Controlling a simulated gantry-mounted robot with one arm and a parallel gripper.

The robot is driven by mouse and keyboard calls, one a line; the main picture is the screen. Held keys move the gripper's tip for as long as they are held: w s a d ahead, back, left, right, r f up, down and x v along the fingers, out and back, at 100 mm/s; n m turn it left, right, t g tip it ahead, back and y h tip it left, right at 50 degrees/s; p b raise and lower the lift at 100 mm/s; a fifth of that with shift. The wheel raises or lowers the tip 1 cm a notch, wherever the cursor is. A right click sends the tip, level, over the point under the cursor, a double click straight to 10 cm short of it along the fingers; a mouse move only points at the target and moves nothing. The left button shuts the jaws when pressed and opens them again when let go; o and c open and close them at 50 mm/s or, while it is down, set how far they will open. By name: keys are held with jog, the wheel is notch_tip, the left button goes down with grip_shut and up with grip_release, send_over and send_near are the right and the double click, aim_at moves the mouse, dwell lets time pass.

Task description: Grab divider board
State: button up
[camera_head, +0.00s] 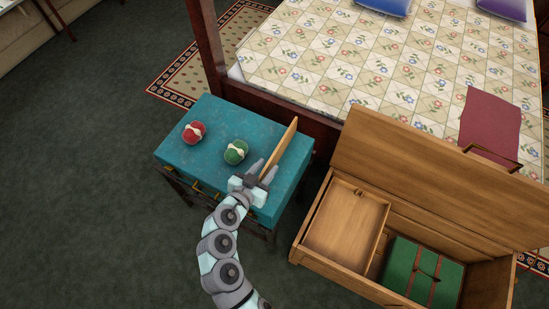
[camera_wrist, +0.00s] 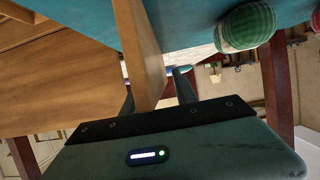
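The divider board (camera_head: 278,150) is a thin, light wooden board standing on edge on the teal table top (camera_head: 215,112), near its right side. My gripper (camera_head: 261,172) is at the board's near end, low over the table. In the wrist view the board (camera_wrist: 139,45) reaches down between my two fingers (camera_wrist: 155,88). A gap shows between the board and the right finger, so my gripper looks open around the board. The left finger is partly hidden by the board, and I cannot tell whether it touches.
A red ball (camera_head: 193,132) and a green ball (camera_head: 236,152), each with a pale band, sit on the table left of the board. An open wooden chest (camera_head: 322,264) with a tray (camera_head: 345,228) and a green case (camera_head: 405,268) stands right. A bed (camera_head: 350,55) stands behind.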

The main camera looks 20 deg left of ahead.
jog(key=shift+w, duration=0.2)
grip_shut()
dwell(0.6)
